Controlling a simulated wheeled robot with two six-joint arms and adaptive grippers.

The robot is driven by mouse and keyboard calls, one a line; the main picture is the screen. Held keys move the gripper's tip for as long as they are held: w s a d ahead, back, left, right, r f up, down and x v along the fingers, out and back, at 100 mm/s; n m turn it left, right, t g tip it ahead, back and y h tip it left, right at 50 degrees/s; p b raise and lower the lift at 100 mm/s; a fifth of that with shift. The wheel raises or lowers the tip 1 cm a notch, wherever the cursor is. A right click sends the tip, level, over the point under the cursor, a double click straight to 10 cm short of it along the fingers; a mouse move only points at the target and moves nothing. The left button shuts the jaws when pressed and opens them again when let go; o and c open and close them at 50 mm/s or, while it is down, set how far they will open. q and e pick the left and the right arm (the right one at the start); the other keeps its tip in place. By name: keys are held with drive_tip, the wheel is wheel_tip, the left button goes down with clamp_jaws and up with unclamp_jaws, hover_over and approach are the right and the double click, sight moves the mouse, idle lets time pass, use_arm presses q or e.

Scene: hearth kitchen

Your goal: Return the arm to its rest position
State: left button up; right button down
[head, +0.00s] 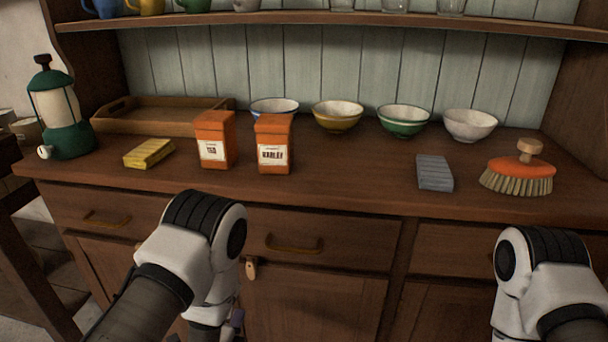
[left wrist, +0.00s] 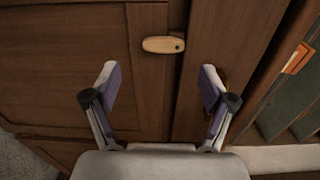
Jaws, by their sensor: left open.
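My left arm (head: 195,240) comes in from the left in front of the dresser. Only a small part of my left gripper (head: 236,320) shows low in the head view, below the counter edge. In the left wrist view my left gripper (left wrist: 159,78) is open and empty, its two fingers wide apart in front of the cupboard doors. A wooden turn-latch (left wrist: 163,45) is beyond the fingertips and apart from them. My right arm (head: 545,280) shows at the lower right, but its gripper is hidden below the picture.
The dresser counter (head: 345,185) holds a green lantern (head: 60,115), wooden tray (head: 110,123), yellow sponge (head: 149,153), two orange tins (head: 215,135) (head: 273,130), several bowls (head: 338,118), a grey block (head: 434,172) and a brush (head: 518,178). Drawer handles (head: 293,246) stick out from the front.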

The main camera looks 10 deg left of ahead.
use_arm(q)
drive_tip(key=s+a+f+n+g+y, duration=0.1)
drive_tip(key=s+a+f+n+g, duration=0.25)
drive_tip(key=s+f+g, duration=0.35)
drive_tip(key=s+a+f+n+g, duration=0.25)
drive_tip(key=s+f+n, duration=0.25)
drive_tip(key=f, duration=0.3)
drive_tip(key=s+d+f+n+g, duration=0.1)
drive_tip(key=s+f+n+g, duration=0.3)
drive_tip(key=s+n+g, duration=0.8)
drive_tip(key=s+r+m+t+p, duration=0.1)
drive_tip(key=r+t+p, duration=0.1)
drive_tip(key=r+p, duration=0.8)
drive_tip(key=s+r+t+p, duration=0.1)
drive_tip(key=s+r+p, duration=0.1)
drive_tip(key=r+p, duration=0.9)
drive_tip(key=shift+d+r+m+t+h+p, duration=0.2)
drive_tip(key=shift+r+m+t+h+p, duration=0.15)
drive_tip(key=shift+p, duration=0.1)
